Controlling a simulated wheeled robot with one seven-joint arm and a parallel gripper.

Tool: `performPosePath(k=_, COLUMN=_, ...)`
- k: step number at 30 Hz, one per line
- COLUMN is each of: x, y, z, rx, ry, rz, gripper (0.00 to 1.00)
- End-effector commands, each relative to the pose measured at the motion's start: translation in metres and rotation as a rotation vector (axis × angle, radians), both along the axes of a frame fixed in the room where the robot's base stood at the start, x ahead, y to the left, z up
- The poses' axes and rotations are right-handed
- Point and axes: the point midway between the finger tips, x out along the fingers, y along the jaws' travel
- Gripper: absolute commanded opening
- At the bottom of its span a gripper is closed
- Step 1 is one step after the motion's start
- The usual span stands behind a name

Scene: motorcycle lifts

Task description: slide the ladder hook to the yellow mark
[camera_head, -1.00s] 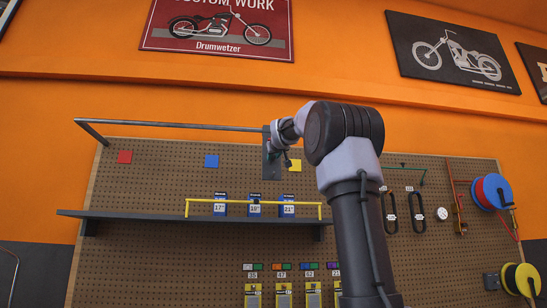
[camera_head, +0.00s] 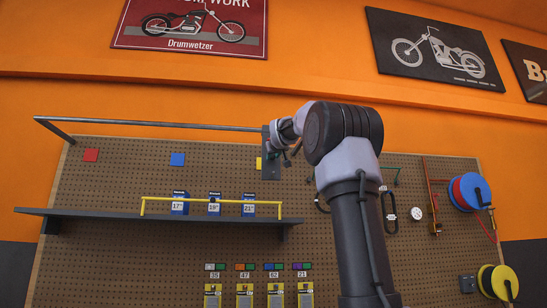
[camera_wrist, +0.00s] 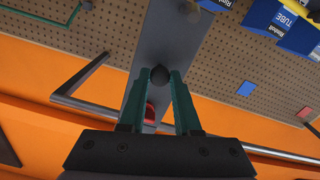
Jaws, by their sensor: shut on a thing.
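The ladder hook (camera_head: 271,168), a dark grey plate, hangs from the metal rail (camera_head: 150,124) near its right end. The yellow mark (camera_head: 259,163) is on the pegboard behind it. The plate hides the mark's right part, and a yellow strip shows at the plate's left edge. My gripper (camera_head: 279,150) is at the plate, partly hidden by my wrist. In the wrist view, its green fingers (camera_wrist: 159,88) are shut around a dark round knob on the hook's grey plate (camera_wrist: 163,40). A red piece (camera_wrist: 150,113) shows between the fingers.
A red mark (camera_head: 91,155) and a blue mark (camera_head: 177,159) lie left along the pegboard (camera_head: 130,185). A shelf (camera_head: 100,222) with a yellow rail and boxes is below. Hoses and reels (camera_head: 470,192) hang to the right.

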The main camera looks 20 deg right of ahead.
Motion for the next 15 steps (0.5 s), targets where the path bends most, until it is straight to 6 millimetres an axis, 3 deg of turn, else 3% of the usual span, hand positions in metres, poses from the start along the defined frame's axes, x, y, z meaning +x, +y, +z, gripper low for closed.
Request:
performPosePath(k=3, x=0.0002, y=0.0007, z=-0.0001, rx=0.0, ry=0.0, rz=0.001, gripper=0.0)
performPosePath(k=4, x=0.0002, y=0.0007, z=-0.0001, rx=0.0, ry=0.0, rz=0.001, gripper=0.35)
performPosePath(k=6, x=0.0002, y=0.0007, z=-0.0001, rx=0.0, ry=0.0, rz=0.001, gripper=0.61)
performPosePath(k=15, x=-0.0003, y=0.0005, z=0.0, rx=0.0, ry=0.0, rz=0.001, gripper=0.61)
